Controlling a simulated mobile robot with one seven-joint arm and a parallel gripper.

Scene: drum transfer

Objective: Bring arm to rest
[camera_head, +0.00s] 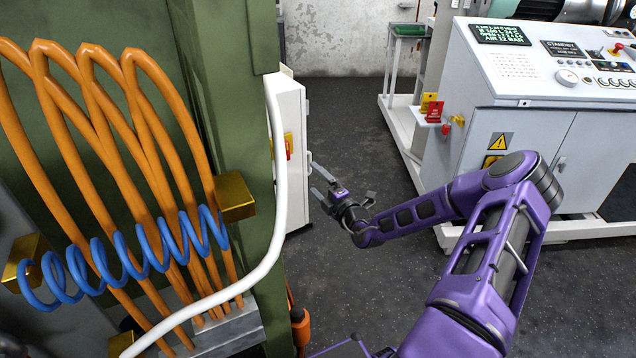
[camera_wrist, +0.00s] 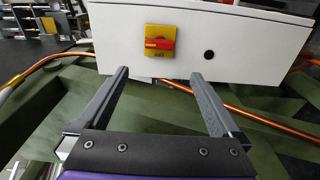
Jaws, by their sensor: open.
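My purple arm reaches in from the lower right in the head view. My gripper (camera_head: 322,183) is open and empty, held in the air over the dark floor beside a white cabinet (camera_head: 292,150). In the wrist view my gripper (camera_wrist: 157,88) shows its two grey fingers wide apart with nothing between them. Beyond the fingertips is the white cabinet face (camera_wrist: 235,45) with a red and yellow rotary switch (camera_wrist: 160,42) and a round black knob. I cannot tell whether the fingertips touch the cabinet.
A green machine frame (camera_head: 235,110) with orange hoses (camera_head: 150,100), a blue coiled hose (camera_head: 125,255) and a white hose stands at left. A control console (camera_head: 530,70) with red tags (camera_head: 434,111) stands at right. Dark floor (camera_head: 350,130) lies open between them.

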